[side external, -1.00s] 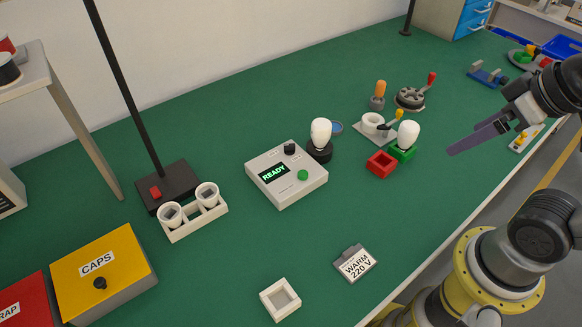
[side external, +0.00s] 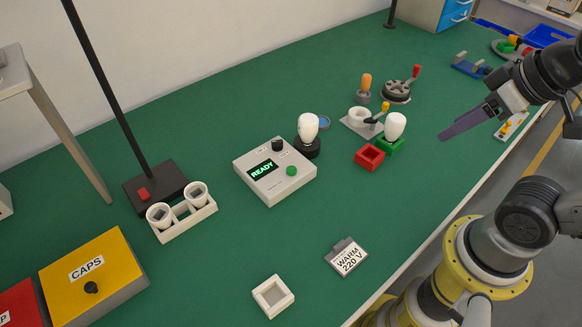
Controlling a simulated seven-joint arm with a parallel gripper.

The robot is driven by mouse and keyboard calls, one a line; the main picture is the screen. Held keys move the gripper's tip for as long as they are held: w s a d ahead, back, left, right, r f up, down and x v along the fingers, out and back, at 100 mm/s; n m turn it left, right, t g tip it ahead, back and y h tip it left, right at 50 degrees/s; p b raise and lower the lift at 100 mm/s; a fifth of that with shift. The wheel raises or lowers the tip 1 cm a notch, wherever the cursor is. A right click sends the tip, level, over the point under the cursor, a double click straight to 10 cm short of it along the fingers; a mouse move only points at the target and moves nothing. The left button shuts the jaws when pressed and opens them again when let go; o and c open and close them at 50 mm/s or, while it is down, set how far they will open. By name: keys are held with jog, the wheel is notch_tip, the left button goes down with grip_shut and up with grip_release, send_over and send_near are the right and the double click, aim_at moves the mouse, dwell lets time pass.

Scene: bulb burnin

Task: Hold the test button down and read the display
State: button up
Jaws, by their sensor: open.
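The test box (side external: 275,190) is a light grey unit on the green bench, left of centre. Its dark display (side external: 263,170) reads READY in green letters. A green round button (side external: 291,170) on its top stands uncovered, and a black knob (side external: 278,145) sits behind it. My gripper (side external: 452,133) is in the air at the right, well away from the box and touching nothing. It is seen nearly edge-on, open and empty.
A white bulb (side external: 308,127) stands in a black socket beside the box; another (side external: 395,126) stands in a green holder. A red square holder (side external: 370,158), a WARM 220 V card (side external: 346,257) and a white tray (side external: 273,297) are nearby. Bench between box and card is clear.

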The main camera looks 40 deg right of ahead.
grip_shut()
dwell(1.3)
